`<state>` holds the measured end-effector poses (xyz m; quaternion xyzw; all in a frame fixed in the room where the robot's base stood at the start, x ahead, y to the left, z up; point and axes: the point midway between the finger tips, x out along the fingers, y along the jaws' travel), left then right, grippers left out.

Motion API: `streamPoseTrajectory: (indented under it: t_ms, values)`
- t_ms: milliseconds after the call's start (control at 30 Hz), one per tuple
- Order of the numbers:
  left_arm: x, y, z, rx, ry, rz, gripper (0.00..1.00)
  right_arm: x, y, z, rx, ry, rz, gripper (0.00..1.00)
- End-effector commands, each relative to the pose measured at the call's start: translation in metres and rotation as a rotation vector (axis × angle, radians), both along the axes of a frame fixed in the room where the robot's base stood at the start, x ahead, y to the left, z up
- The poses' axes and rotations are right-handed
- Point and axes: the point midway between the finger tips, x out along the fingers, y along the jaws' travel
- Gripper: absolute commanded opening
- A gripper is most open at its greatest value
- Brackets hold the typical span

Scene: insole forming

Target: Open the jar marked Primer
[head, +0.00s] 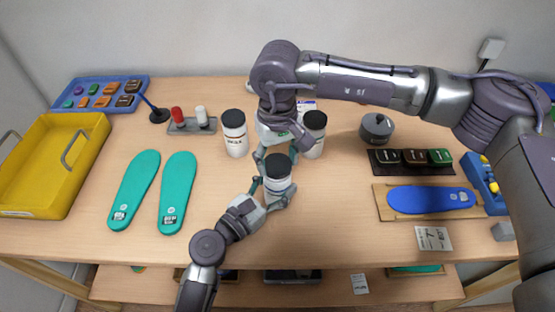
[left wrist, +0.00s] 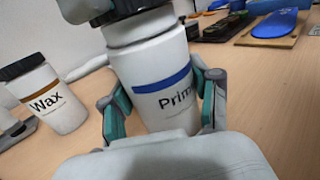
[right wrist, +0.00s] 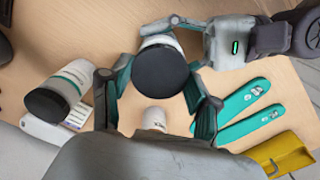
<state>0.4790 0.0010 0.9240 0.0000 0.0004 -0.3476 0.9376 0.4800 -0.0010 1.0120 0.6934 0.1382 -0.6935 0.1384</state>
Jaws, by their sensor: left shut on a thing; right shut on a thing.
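The Primer jar (head: 278,188) is white with a black lid (head: 278,164), and stands at the middle front of the bench. In the left wrist view its blue-striped label (left wrist: 165,92) reads "Prim", the rest hidden by a finger. My left gripper (head: 277,198) is shut around the jar's body; its fingers also show in the left wrist view (left wrist: 160,105). My right gripper (head: 276,150) reaches down from above and is shut on the lid, which fills the space between its fingers in the right wrist view (right wrist: 158,85). I cannot tell whether the lid is loosened.
The Wax jar (head: 235,140) stands behind left, another black-lidded jar (head: 314,140) behind right. Teal insoles (head: 134,190), a yellow tray (head: 45,195) and a blue tool tray (head: 72,98) are at left. A blue insole (head: 430,198) on a board lies right. The front bench edge is clear.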

Motion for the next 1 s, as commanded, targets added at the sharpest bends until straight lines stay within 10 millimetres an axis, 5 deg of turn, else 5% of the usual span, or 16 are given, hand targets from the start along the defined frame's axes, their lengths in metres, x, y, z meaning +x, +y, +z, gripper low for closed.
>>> streamPoseTrajectory:
  t_ms: [733,1000]
  values:
    - [0.0,0.0,-0.001,0.001,0.002,0.0,0.0,0.0,0.0,0.015,0.0,-0.001,0.0,0.19]
    - [0.0,0.0,-0.001,0.001,0.002,0.0,0.0,0.0,0.0,0.044,0.0,-0.003,0.0,0.19]
